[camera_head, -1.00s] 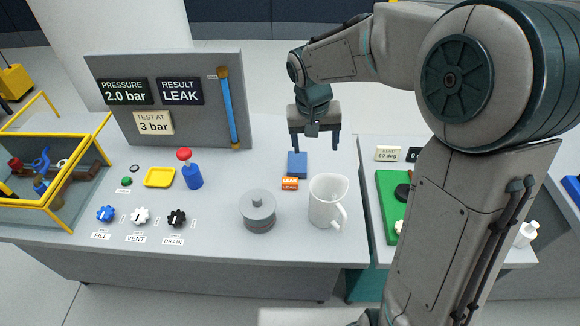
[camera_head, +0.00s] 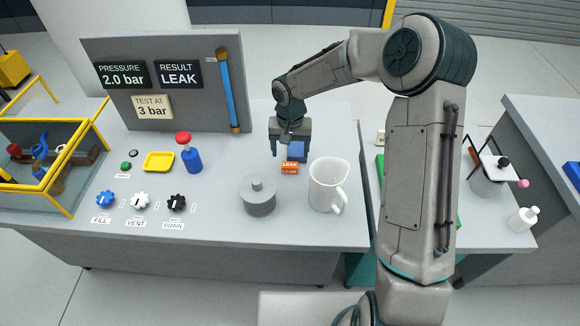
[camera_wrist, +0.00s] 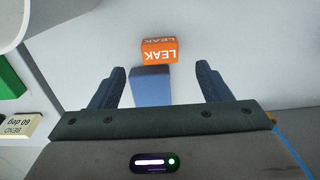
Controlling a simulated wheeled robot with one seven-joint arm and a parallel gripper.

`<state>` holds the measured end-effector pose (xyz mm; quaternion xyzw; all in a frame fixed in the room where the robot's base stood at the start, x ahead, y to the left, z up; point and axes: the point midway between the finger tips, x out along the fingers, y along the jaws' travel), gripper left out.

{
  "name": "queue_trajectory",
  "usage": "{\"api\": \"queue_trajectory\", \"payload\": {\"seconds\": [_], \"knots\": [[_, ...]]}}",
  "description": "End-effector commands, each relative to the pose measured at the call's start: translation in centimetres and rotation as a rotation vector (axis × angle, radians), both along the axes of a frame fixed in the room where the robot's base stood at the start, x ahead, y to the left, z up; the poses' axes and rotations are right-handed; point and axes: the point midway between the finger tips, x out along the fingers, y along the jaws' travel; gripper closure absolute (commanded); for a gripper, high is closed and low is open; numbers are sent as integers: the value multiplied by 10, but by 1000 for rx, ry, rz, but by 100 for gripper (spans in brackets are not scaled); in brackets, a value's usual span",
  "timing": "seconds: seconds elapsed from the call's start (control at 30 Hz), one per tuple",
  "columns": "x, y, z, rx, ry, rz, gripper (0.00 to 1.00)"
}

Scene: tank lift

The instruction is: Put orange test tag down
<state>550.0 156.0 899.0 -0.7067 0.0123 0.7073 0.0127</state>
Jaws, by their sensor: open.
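The orange test tag (camera_head: 290,168), marked LEAK, rests on the grey bench beside a blue block (camera_head: 297,149). In the wrist view the orange tag (camera_wrist: 159,51) lies beyond the fingertips, and the blue block (camera_wrist: 151,87) is between my fingers. My gripper (camera_head: 290,156) is open and low over the blue block, with a finger on each side of it. In the wrist view my gripper (camera_wrist: 161,76) shows clear gaps on both sides of the block. I cannot tell whether the tag touches the block.
A white jug (camera_head: 326,186) and a grey lidded pot (camera_head: 259,196) stand in front of the tag. A panel (camera_head: 190,105) with a blue tube stands behind.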

Motion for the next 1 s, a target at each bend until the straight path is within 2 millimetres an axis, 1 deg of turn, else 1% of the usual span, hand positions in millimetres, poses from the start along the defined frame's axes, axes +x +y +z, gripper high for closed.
{"api": "queue_trajectory", "payload": {"seconds": [0.17,0.5,0.63,0.83,0.87,0.9,0.97,1.0], "knots": [[-1,0,-10,-1,2,1,29],[-2,1,-51,0,2,1,29],[-1,1,-56,0,-1,2,29],[-1,1,-57,0,-1,1,29],[-1,1,-57,0,-1,1,37],[-1,1,-57,0,-1,1,49],[-1,1,-57,0,-1,1,65],[-1,1,-57,0,-1,1,76]]}}
